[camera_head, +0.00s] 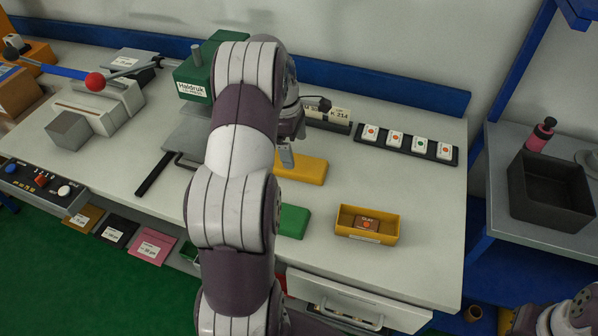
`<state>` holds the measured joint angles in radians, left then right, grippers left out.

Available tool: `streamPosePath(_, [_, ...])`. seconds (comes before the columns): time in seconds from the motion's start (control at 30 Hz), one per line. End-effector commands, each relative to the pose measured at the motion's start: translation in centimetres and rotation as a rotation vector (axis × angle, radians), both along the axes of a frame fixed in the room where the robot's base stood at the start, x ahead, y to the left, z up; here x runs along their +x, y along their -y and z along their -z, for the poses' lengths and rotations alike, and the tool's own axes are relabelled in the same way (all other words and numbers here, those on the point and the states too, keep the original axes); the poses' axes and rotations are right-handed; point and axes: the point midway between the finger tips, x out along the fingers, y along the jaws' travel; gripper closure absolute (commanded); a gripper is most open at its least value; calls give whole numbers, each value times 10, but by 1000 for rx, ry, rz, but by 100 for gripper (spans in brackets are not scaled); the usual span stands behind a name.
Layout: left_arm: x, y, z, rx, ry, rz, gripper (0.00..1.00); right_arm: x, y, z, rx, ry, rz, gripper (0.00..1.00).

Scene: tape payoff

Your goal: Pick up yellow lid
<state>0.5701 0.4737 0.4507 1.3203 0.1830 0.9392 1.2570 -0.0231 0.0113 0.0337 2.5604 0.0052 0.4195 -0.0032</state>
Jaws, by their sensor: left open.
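A yellow lid (305,170), a flat bar-like piece, lies on the white worktable right of my left arm. My left gripper (286,157) is above the left end of the yellow lid, pointing down. It is open, with nothing seen between its fingers; I cannot tell whether it touches the lid. My left arm hides part of the table and some of the things behind it. Part of my right arm shows at the bottom right corner, but its gripper fingers are not visible.
A green block (294,221) lies nearer the front, partly behind my arm. A yellow open box (367,225) holds a labelled piece. A black rack (405,143) carries several white tiles. A green machine (196,75) stands at the back. A dark bin (550,195) sits on the right shelf.

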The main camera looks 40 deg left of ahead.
Motion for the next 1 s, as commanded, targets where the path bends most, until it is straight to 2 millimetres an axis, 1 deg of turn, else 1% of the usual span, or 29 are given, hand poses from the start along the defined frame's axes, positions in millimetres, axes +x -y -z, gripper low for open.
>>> streamPosePath(0.13, [1,3,15,0,-1,2,0,0,0,-2,0,2,0,100])
streamPosePath(0.23, [1,5,34,-1,-1,3,0,0,0,-7,0,2,0,100])
streamPosePath(0.33, [2,7,50,1,1,3,0,0,0,-7,0,2,0,100])
streamPosePath(0.43, [3,7,55,2,3,3,0,0,0,-7,0,2,0,100])
streamPosePath(0.6, [3,7,55,2,3,4,0,0,0,-6,0,1,0,100])
streamPosePath(0.67, [3,7,55,2,3,4,20,0,0,-6,0,1,0,100])
streamPosePath(0.7, [3,7,55,2,3,4,33,0,0,-6,0,1,0,100])
streamPosePath(0.73, [3,7,55,2,3,4,42,0,0,-6,0,1,0,100])
streamPosePath(0.77, [3,7,55,2,3,4,47,0,0,-6,0,1,0,100])
streamPosePath(1.0, [3,7,55,3,3,4,48,0,0,-6,0,1,0,100])
